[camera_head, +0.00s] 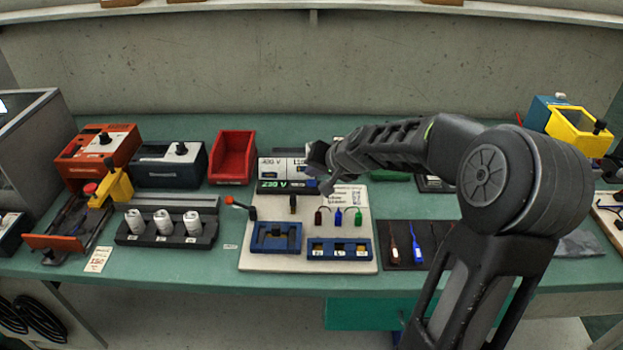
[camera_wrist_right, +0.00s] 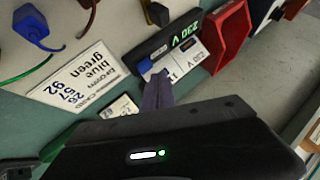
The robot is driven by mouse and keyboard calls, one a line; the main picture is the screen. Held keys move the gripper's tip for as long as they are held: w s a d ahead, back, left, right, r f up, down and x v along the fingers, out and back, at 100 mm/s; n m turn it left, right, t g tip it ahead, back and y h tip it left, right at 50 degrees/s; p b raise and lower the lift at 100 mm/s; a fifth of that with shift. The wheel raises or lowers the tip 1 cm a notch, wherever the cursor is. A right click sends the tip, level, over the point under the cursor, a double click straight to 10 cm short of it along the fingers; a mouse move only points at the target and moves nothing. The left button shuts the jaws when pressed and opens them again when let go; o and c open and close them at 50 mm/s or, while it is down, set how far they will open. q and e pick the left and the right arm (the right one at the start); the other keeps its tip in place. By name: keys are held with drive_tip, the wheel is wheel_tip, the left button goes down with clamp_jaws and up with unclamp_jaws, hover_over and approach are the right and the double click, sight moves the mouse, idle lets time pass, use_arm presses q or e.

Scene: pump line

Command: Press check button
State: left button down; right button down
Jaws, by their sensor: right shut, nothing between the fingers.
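A tester with a green "230 V" display (camera_head: 285,186) stands at the back of the white board. It also shows in the wrist view (camera_wrist_right: 180,40). A small blue button (camera_wrist_right: 144,65) sits at one end of its display strip, the right end in the head view. I take it for the check button, but I can read no label on it. My right gripper (camera_head: 328,187) is shut and empty, right beside that end of the tester. In the wrist view its fingertips (camera_wrist_right: 159,78) are close to the button; I cannot tell if they touch. My left gripper is not in view.
The white board (camera_head: 258,262) holds a blue fixture (camera_head: 276,238), a blue block with compartments (camera_head: 340,250) and several coloured wires. A printed card (camera_wrist_right: 85,80) lies beside the tester. A red bin (camera_head: 232,158) stands left of it. Green bench shows at the front.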

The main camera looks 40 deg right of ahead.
sight(314, 184)
wheel_tip(314, 184, up, 5)
drive_tip(key=p, duration=0.4)
idle(0.3)
idle(0.8)
